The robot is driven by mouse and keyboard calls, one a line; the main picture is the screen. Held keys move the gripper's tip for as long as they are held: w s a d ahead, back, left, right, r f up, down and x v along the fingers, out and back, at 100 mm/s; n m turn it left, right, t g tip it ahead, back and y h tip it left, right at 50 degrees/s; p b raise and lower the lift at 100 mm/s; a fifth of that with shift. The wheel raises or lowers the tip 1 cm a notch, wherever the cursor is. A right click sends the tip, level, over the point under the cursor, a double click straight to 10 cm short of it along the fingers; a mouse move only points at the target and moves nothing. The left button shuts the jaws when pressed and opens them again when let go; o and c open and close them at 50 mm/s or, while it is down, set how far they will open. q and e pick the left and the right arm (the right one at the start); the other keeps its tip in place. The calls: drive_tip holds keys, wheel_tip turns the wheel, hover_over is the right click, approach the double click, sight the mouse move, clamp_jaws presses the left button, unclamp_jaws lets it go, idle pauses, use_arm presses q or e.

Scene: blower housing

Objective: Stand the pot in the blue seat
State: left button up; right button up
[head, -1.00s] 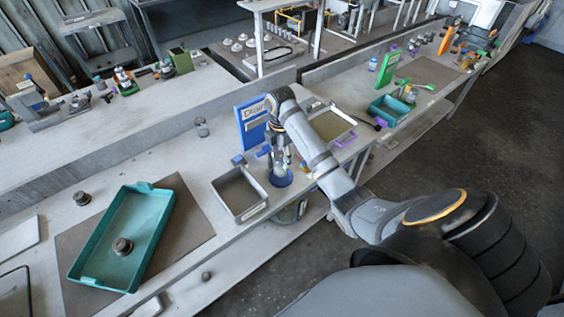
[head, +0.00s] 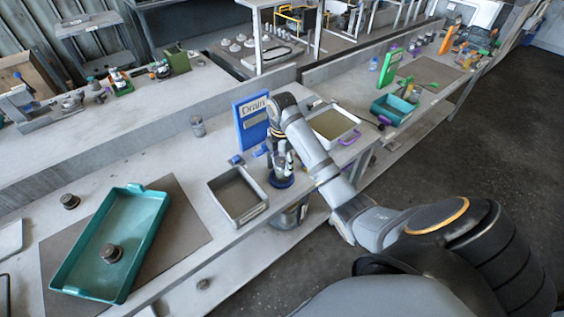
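The blue seat (head: 281,181) is a small round blue piece on the bench, right of a grey open bin. My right gripper (head: 281,168) points down directly over it, with its fingertips at or just above the seat. Something greyish shows between or beside the fingers. It is too small and too covered to tell whether this is the pot or finger parts, so I cannot tell whether the gripper is shut on it. My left gripper is not in view.
A grey bin (head: 262,210) is close to the seat's left, and a blue "Drain" sign (head: 251,124) stands behind. A teal tray (head: 70,273) holds a dark round part (head: 111,253). A grey jar (head: 197,126) stands farther back. Bare bench lies between.

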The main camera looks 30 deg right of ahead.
drive_tip(key=shift+w, duration=0.1)
drive_tip(key=shift+r, duration=0.35)
wheel_tip(320, 180, up, 12)
drive_tip(key=p, duration=1.1)
drive_tip(key=shift+f+p, duration=0.15)
drive_tip(key=shift+p, duration=0.2)
drive_tip(key=shift+f, duration=0.1)
